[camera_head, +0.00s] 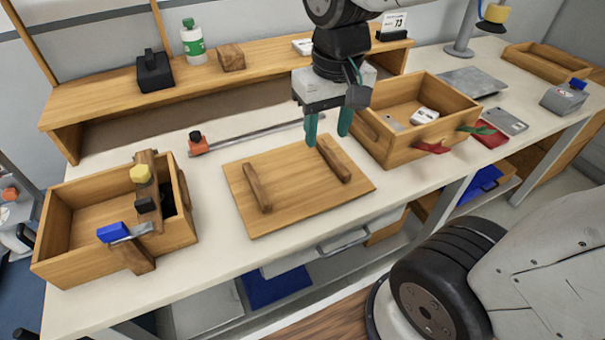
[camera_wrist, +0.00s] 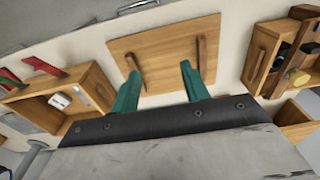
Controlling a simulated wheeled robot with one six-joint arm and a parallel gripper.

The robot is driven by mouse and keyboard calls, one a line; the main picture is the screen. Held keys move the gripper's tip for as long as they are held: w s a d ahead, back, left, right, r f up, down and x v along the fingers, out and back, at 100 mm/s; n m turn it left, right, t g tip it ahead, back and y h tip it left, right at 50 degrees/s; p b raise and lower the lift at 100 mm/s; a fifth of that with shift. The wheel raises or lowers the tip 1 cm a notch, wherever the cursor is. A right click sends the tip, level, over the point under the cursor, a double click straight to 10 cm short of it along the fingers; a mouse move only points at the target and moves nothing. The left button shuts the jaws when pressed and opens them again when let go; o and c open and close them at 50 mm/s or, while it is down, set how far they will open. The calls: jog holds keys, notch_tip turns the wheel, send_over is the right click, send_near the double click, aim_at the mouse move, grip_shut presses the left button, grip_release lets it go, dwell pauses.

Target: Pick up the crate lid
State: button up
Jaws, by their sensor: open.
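The crate lid (camera_head: 295,190) is a flat, square wooden board with two dark wooden bar handles on top. It lies flat on the white bench between two wooden crates. It also shows in the wrist view (camera_wrist: 160,62), beyond my fingertips. My gripper (camera_head: 327,135) has two green fingers, spread apart with nothing between them. It hangs over the lid's far right part, close to the right handle (camera_head: 333,158). The left handle (camera_head: 257,187) is clear of the fingers. In the wrist view the fingertips (camera_wrist: 158,82) overlap the lid's edge. I cannot tell whether they touch it.
A left crate (camera_head: 70,270) holds tools, with a blue-handled one across its rim. A right crate (camera_head: 400,153) holds small white items, with red and green clips on its wall. An orange-ended bar clamp (camera_head: 240,136) lies behind the lid. A shelf (camera_head: 110,103) stands behind.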

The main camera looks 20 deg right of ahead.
jog(key=w+a+f, duration=0.4)
jog(key=w, duration=0.2)
send_over(255, 182)
jog(key=shift+g, duration=0.4)
jog(key=f, duration=0.8)
jog(key=shift+s+d+f, duration=0.1)
jog(key=shift+d, duration=0.15)
jog(key=f, duration=0.8)
jog(key=shift+a, duration=0.25)
grip_shut()
